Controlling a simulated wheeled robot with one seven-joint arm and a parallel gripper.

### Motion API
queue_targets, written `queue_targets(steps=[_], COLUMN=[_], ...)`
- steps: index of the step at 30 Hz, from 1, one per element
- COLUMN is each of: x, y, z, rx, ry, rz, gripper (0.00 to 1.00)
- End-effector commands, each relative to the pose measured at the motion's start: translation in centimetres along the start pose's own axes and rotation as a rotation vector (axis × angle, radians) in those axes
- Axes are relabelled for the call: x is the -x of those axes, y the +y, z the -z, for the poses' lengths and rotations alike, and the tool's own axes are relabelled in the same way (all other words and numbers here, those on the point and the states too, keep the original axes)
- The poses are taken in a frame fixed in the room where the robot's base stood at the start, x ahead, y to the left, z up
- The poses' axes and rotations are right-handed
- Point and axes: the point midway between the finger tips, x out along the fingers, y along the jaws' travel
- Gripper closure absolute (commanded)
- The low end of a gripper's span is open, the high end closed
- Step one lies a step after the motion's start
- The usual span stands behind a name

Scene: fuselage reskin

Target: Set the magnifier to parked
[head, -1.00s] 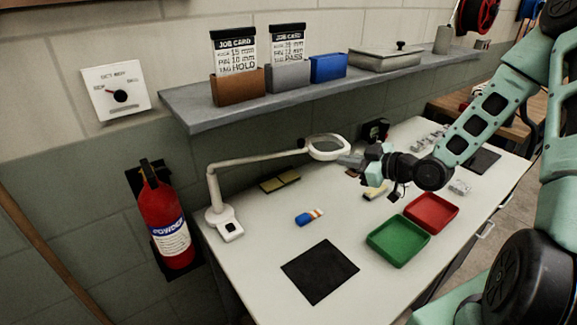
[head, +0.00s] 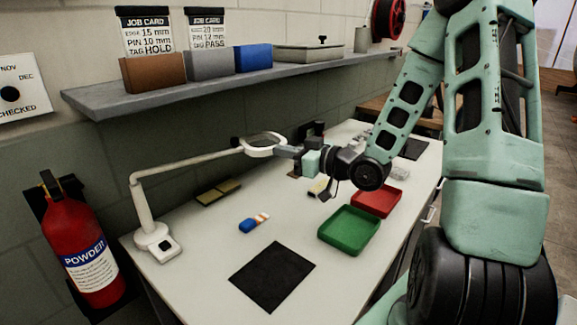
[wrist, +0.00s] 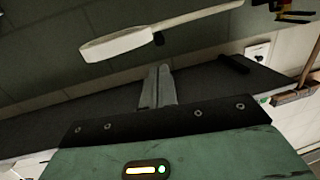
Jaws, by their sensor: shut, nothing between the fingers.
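The magnifier is a white ring-shaped head (head: 263,144) on a long jointed arm (head: 185,165). The arm rises from a round base (head: 154,241) at the left end of the white bench. The head hangs over the back of the bench, stretched to the right. My gripper (head: 284,152) points left, right beside the magnifier head; I cannot tell in the head view whether they touch. In the wrist view the magnifier head (wrist: 117,44) appears beyond and left of my gripper (wrist: 163,70), with a gap in the picture. The fingers are shut and empty.
A green tray (head: 349,231) and a red tray (head: 377,200) sit below my arm. A grey shelf (head: 110,98) overhangs the back. A fire extinguisher (head: 80,245) hangs at left.

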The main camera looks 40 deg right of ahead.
Motion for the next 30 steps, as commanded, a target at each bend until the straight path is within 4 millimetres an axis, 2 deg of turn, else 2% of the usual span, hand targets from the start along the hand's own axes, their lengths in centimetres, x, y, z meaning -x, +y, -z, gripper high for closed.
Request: queue_targets(steps=[3, 9, 15, 21, 30], x=[-2.7, -6.8, -9.9, -11.3, -11.5], y=[-0.1, -0.1, -0.1, 0.0, 0.0], z=[0.1, 0.2, 0.2, 0.1, 0.0], rx=[-0.003, -0.002, -0.001, 0.000, 0.000], ry=[0.002, 0.001, 0.001, 0.000, 0.000], rz=[0.005, 0.004, 0.002, 0.001, 0.001], gripper=[1.00, 1.00, 1.00, 1.00, 1.00])
